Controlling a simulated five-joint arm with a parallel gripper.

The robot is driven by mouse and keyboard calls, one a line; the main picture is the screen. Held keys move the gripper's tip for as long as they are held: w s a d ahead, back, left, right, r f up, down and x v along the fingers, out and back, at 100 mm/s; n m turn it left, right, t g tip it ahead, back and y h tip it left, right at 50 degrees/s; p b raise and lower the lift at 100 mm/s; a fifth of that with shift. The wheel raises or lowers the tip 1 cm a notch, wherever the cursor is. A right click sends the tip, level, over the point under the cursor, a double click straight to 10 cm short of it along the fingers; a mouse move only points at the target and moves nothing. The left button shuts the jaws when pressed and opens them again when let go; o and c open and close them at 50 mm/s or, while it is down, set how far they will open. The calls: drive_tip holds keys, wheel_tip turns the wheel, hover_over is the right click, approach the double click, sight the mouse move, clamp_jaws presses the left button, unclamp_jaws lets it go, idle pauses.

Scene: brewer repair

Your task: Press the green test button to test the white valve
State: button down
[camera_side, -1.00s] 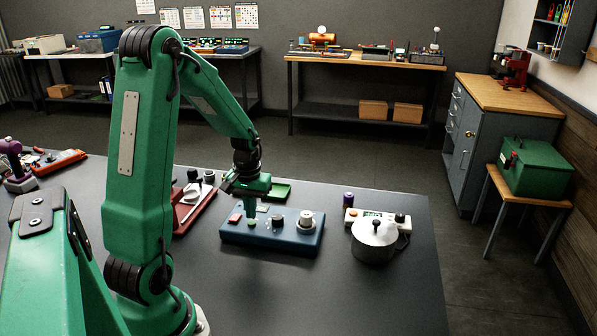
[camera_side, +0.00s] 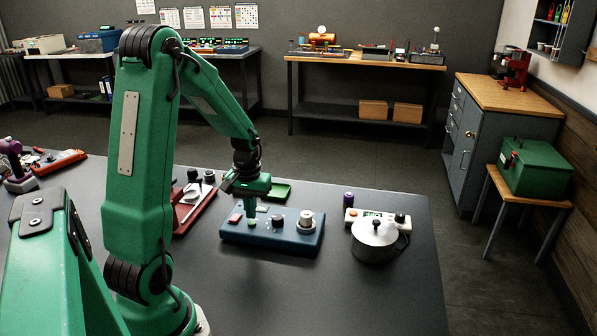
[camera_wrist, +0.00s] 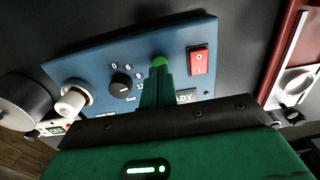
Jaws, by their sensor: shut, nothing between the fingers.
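The blue test box (camera_side: 270,239) lies on the dark table; it also shows in the wrist view (camera_wrist: 107,53). The green test button (camera_wrist: 159,61) shows as a bright green round spot right at my fingertips in the wrist view, partly covered by them. In the side view my fingers hide it. The white valve (camera_side: 306,221) stands upright at the right end of the box, and at the left in the wrist view (camera_wrist: 74,101). My gripper (camera_side: 251,218) is shut and empty, pointing down over the box. I cannot tell whether the tips touch the button.
A red rocker switch (camera_wrist: 199,61) and a black knob (camera_wrist: 121,82) sit on either side of my fingers. A silver pot (camera_side: 374,241) and a white unit (camera_side: 352,215) stand right of the box. A red tray (camera_side: 196,207) lies left; the front table area is clear.

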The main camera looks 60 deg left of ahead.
sight(252, 223)
drive_tip(key=shift+f, duration=0.95)
idle(1.0)
drive_tip(key=shift+r, duration=2.2)
drive_tip(key=shift+r, duration=0.15)
wheel_tip(252, 223, up, 6)
drive_tip(key=shift+f, duration=0.15)
drive_tip(key=shift+d, duration=0.1)
idle(0.7)
